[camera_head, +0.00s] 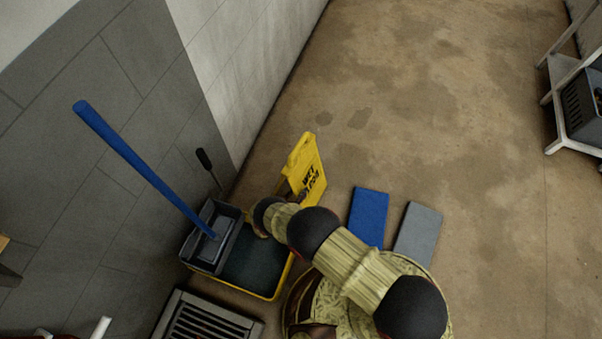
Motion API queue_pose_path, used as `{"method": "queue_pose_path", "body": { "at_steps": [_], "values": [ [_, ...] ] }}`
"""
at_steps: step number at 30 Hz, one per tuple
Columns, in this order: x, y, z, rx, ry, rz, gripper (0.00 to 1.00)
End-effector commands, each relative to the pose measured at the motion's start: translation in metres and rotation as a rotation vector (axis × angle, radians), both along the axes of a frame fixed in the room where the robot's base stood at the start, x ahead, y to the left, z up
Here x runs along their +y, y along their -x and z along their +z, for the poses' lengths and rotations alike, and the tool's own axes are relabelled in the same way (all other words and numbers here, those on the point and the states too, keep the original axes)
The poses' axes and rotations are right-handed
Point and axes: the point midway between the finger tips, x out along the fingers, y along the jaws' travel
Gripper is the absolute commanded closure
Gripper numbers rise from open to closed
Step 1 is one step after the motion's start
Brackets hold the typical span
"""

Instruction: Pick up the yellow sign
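The yellow sign (312,172) stands on the floor near the wall, at the middle of the head view. It is a folding sign with dark "WET FLOOR" lettering on its face. Its lower left part is hidden behind my arm. My arm reaches from the lower right toward the sign and the mop bucket. The end of my arm is beside the sign's lower left and over the bucket's right edge. My gripper's fingers are hidden behind the arm, so I cannot tell whether they touch anything.
A yellow mop bucket (262,294) with a grey wringer (212,237) and a blue handle (140,165) stands left of my arm. A floor grate (207,318) is in front. Blue (368,217) and grey (419,233) pads lie right. A white rack (568,110) stands far right. Floor beyond is clear.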

Motion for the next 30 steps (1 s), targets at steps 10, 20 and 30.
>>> {"method": "queue_pose_path", "body": {
  "at_steps": [10,20,30],
  "values": [
    [-0.020,-0.020,-0.018,0.002,0.000,-0.003,0.71],
    [-0.040,-0.046,-0.033,0.001,0.000,-0.002,0.71],
    [-0.039,-0.046,-0.032,0.001,0.000,-0.002,0.81]
  ]
}}
